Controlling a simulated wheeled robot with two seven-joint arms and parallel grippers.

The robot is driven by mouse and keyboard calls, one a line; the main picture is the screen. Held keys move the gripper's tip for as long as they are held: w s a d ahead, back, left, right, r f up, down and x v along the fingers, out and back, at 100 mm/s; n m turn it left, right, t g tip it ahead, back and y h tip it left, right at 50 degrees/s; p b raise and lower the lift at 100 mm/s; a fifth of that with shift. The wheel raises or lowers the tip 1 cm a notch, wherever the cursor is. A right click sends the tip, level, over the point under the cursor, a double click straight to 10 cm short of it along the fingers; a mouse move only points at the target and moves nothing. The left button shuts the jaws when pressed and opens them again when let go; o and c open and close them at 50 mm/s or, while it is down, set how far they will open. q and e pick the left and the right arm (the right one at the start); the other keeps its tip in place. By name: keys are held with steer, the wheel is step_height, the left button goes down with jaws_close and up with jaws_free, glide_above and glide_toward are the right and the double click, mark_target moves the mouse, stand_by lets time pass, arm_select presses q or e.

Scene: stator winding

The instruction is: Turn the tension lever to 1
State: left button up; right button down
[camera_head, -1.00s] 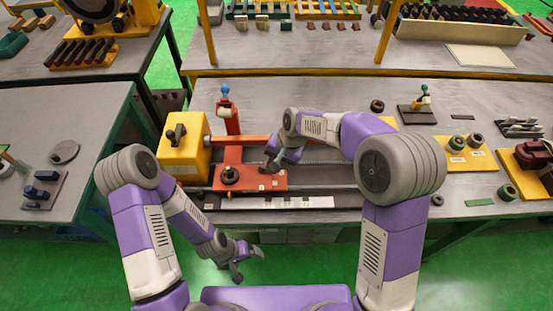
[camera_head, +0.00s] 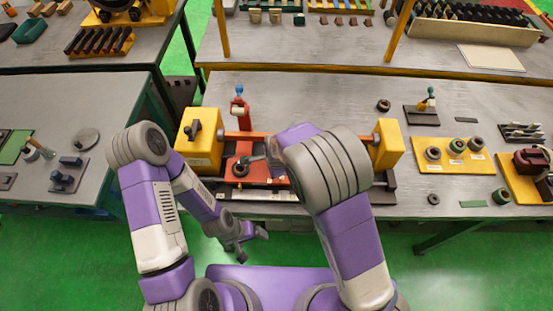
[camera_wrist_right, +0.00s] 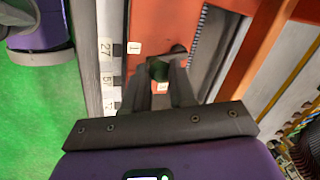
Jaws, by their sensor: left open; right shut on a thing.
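The tension lever's dark green knob (camera_wrist_right: 158,70) is between the fingers of my right gripper (camera_wrist_right: 161,76) in the right wrist view. That gripper is shut on it, over the orange plate (camera_wrist_right: 150,22). A white label 1 (camera_wrist_right: 134,47) is up and left of the knob. A label 3 (camera_wrist_right: 162,86) shows between the fingers, just below it. The lever's arm is mostly hidden. My left gripper (camera_head: 247,239) is open and empty, low in front of the table.
The winding fixture has yellow blocks at its left (camera_head: 203,148) and right (camera_head: 388,143) ends. A red post (camera_head: 239,112) with a blue tip stands behind the plate. A yellow tray (camera_head: 452,163) with coils lies to the right. Numbered labels line the front rail (camera_wrist_right: 108,60).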

steer(key=shift+a+r+m+h+p, duration=0.1)
steer(key=shift+a+m+h+p, duration=0.35)
steer(key=shift+m+p, duration=0.8)
steer(key=shift+a, duration=0.15)
steer(key=c, duration=0.9)
jaws_free()
steer(key=shift+c, duration=0.2)
steer(key=v, duration=0.7)
steer(key=shift+s+r+p, duration=0.2)
steer(key=shift+p, duration=0.2)
